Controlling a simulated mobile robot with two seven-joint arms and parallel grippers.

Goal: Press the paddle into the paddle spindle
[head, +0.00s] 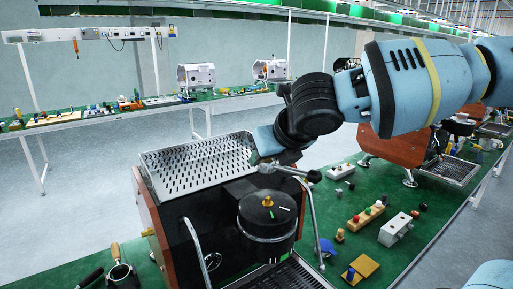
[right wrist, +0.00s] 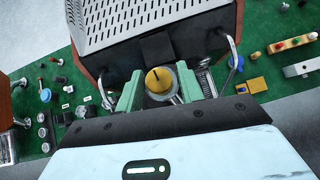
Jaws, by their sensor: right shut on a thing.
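The espresso machine (head: 165,215) stands on the green bench at the lower middle of the head view. Its round black group head (head: 266,222) faces up, with the small brass paddle spindle (head: 267,201) on top. My right gripper (head: 281,160) hangs over the machine just behind the group; its fingertips are not clear there. In the right wrist view its green fingers (right wrist: 159,84) are closed on a round yellow piece with a dark slot, which I take as the paddle (right wrist: 159,80). My left gripper is out of view.
A perforated tray (head: 200,155) tops the machine, and a steam wand (head: 312,215) curves beside the group. A portafilter (head: 121,271) lies at lower left. A wooden block with coloured knobs (head: 366,216) and a white block (head: 395,229) lie to the right.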

